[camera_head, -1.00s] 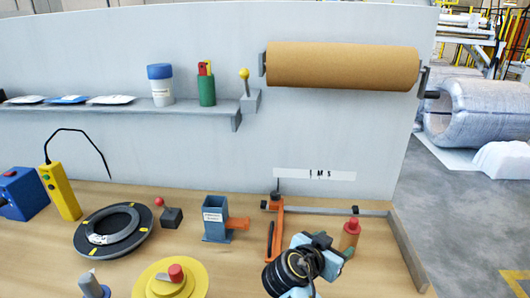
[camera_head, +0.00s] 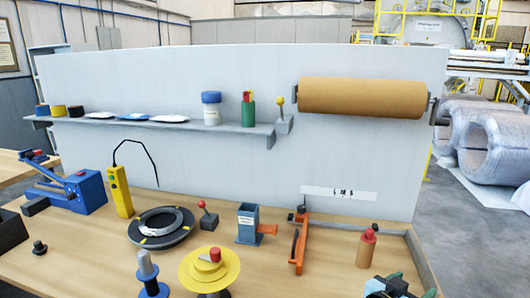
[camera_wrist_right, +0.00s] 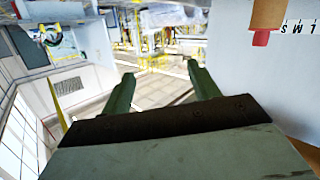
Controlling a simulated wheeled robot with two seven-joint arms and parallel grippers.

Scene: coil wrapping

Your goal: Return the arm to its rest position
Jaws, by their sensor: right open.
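My right gripper (camera_head: 392,287) shows only in part at the bottom right edge of the head view, in front of the bench. In the right wrist view its two green fingers (camera_wrist_right: 160,85) stand wide apart with nothing between them. Beyond the fingers lie the hall floor and yellow structures, blurred. My left gripper is in neither view.
The wooden bench (camera_head: 330,275) holds a black ring (camera_head: 161,228), a yellow disc stand (camera_head: 209,270), an orange tool (camera_head: 299,240), a grey block holder (camera_head: 247,224) and a yellow pendant (camera_head: 119,192). A brown roll (camera_head: 362,98) hangs on the back panel. Wrapped coils (camera_head: 490,140) stand at right.

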